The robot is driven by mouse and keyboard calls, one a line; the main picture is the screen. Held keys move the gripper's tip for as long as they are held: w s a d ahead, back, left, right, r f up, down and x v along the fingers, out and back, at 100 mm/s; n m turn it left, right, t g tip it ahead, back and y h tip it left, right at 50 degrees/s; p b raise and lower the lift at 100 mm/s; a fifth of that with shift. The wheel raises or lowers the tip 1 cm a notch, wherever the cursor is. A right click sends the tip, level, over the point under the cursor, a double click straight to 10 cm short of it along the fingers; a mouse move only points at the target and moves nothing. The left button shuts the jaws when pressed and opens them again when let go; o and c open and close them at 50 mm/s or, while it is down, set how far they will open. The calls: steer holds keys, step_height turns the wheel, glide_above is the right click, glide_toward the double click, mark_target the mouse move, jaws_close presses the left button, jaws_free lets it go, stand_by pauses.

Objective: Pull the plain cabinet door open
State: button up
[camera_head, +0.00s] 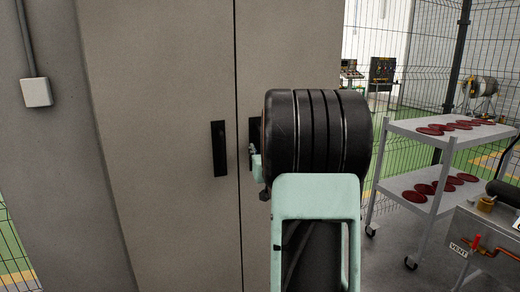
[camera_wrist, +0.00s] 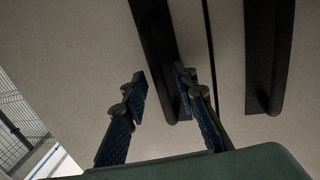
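The plain grey cabinet has two tall doors, left (camera_head: 165,120) and right (camera_head: 262,50), meeting at a dark vertical seam. The left door's black bar handle (camera_head: 219,148) is in full view. The right door's black handle (camera_head: 254,130) is mostly hidden behind my arm and gripper. In the wrist view my gripper (camera_wrist: 160,76) is open, its two blue-padded fingers apart. One black handle (camera_wrist: 155,45) lies beyond and largely between the fingertips, partly covered by one finger; I cannot tell whether they touch. The other handle (camera_wrist: 268,60) is across the seam. Both doors look shut.
A grey cart (camera_head: 425,131) with dark red discs on two shelves stands to the right. A metal bench (camera_head: 485,235) with a red valve is at the lower right. A grey column with a box (camera_head: 36,92) is at the left. Wire fencing stands behind.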

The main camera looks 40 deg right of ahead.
steer(key=shift+w+d, duration=0.15)
steer(key=shift+w, duration=0.25)
jaws_close()
